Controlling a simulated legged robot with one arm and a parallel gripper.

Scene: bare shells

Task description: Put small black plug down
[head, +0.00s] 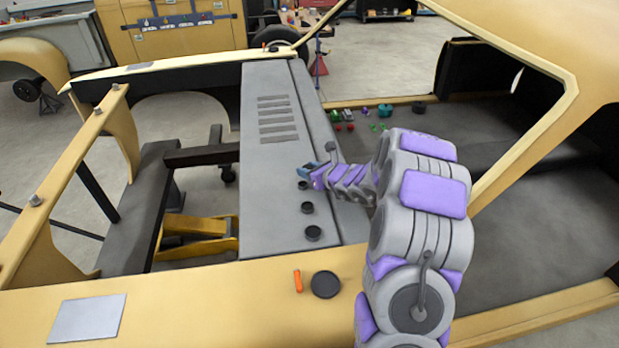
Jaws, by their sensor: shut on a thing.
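My gripper (308,171) is at the end of my grey and purple arm, over the grey panel (262,190) of the vehicle shell. It is shut on a small black plug (303,185), which shows just at the underside of the jaws. The jaws are small in view, and I cannot tell whether this plug touches the panel. Two more small black plugs, one nearer (307,207) and one nearer still (313,233), sit on the panel in a row towards me.
A larger black disc (325,285) and an orange stick (297,281) lie on the yellow front ledge (220,300). Several small coloured items (350,115) lie beyond the panel, right of it. The frame is open left of the panel, with the floor below.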

